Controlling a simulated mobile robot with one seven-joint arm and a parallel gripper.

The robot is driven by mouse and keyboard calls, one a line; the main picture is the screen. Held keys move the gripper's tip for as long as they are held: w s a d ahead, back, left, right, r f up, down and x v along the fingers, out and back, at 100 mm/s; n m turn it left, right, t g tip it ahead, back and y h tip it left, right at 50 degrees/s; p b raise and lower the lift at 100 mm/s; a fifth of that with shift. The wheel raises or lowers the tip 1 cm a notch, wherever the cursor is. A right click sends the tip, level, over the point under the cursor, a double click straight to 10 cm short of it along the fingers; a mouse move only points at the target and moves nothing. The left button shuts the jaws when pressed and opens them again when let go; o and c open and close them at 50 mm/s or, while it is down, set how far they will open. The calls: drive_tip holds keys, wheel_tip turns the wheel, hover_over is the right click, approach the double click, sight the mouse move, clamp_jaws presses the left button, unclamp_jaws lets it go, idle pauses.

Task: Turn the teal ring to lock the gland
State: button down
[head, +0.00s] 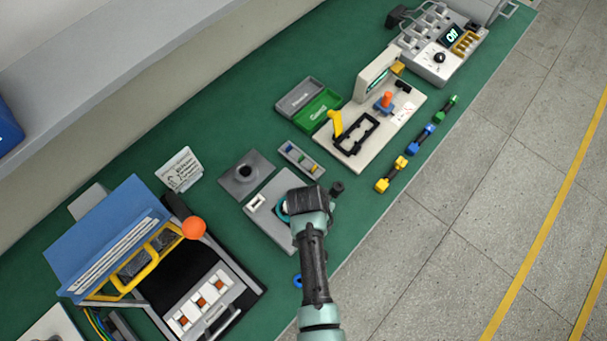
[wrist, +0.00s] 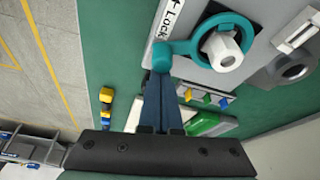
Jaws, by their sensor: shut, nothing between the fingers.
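The teal ring (wrist: 248,30) sits around a white gland (wrist: 222,50) on a light grey plate (head: 262,222). In the wrist view its lever points left and ends in a round teal knob (wrist: 161,56). A white "Lock" label (wrist: 166,20) with an arrow lies beside the lever. My gripper (wrist: 162,80) is shut and empty, its fingertips right at the knob; I cannot tell whether they touch it. In the head view only a bit of the teal ring (head: 283,211) shows beside my gripper, and my wrist hides the rest.
A grey block with a round hole (head: 246,172) stands behind the plate. A small tray of coloured pieces (head: 301,160) and a dark knob (head: 337,188) are near. A black device with an orange ball (head: 193,228) stands left.

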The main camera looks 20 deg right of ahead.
drive_tip(key=shift+s+a+m+g, duration=0.4)
drive_tip(key=shift+s+m, duration=0.4)
drive_tip(key=shift+m, duration=0.4)
drive_tip(key=shift+s+a+p, duration=0.5)
drive_tip(key=shift+s+a, duration=0.05)
drive_tip(key=shift+a, duration=0.1)
